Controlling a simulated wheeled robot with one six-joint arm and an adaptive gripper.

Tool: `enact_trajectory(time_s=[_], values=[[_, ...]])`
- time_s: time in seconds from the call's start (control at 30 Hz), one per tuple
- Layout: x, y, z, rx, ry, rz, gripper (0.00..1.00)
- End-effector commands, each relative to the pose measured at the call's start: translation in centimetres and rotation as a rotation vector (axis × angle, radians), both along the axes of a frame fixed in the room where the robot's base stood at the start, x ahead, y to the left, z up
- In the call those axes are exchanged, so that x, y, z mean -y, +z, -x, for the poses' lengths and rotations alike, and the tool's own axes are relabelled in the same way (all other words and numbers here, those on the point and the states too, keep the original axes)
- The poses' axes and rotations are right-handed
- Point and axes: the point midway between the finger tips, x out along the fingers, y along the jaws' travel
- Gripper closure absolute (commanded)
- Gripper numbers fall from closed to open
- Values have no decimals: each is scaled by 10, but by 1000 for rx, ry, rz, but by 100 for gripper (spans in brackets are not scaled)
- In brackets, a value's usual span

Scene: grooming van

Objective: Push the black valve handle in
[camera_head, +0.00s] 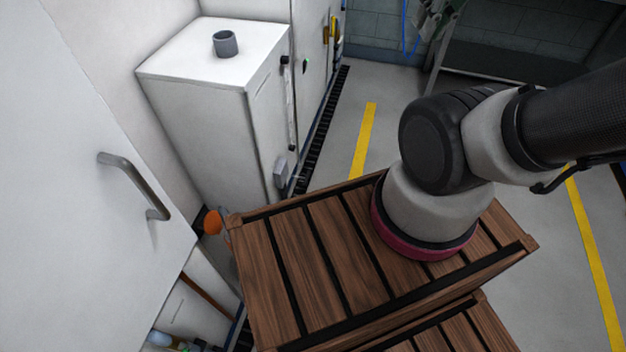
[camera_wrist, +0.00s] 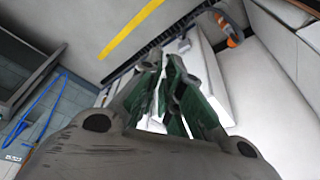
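I cannot clearly make out a black valve handle in either view. A small dark knob (camera_head: 306,66) shows on the tall white cabinet at the back in the head view, but it is too small to identify. In the wrist view my gripper (camera_wrist: 163,62) has two dark fingers with green pads. A narrow gap shows between them, with nothing held in it. Its tips point toward a white cabinet (camera_wrist: 210,75) beyond.
The slatted wooden crate (camera_head: 275,275) fills the front middle. A white box cabinet (camera_head: 200,120) with a grey pipe stub (camera_head: 225,43) stands behind it. A white door with a metal handle (camera_head: 135,185) is at left, near an orange object (camera_head: 212,222). Floor (camera_head: 385,85) is clear behind.

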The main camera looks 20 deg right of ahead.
Motion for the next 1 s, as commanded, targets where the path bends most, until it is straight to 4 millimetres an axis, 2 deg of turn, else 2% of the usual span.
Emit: enact_trajectory(time_s=[0.23, 0.37, 0.57, 0.77, 0.97, 1.0], values=[[22, -62, -18, -313, -116, -45, 100], [26, -97, -34, -450, -202, -126, 100], [26, -165, -62, -621, -370, -291, 100], [20, -249, -88, -750, -584, -474, 100], [9, -349, -106, -841, -842, -655, 100], [6, -371, -108, -855, -900, -691, 100]])
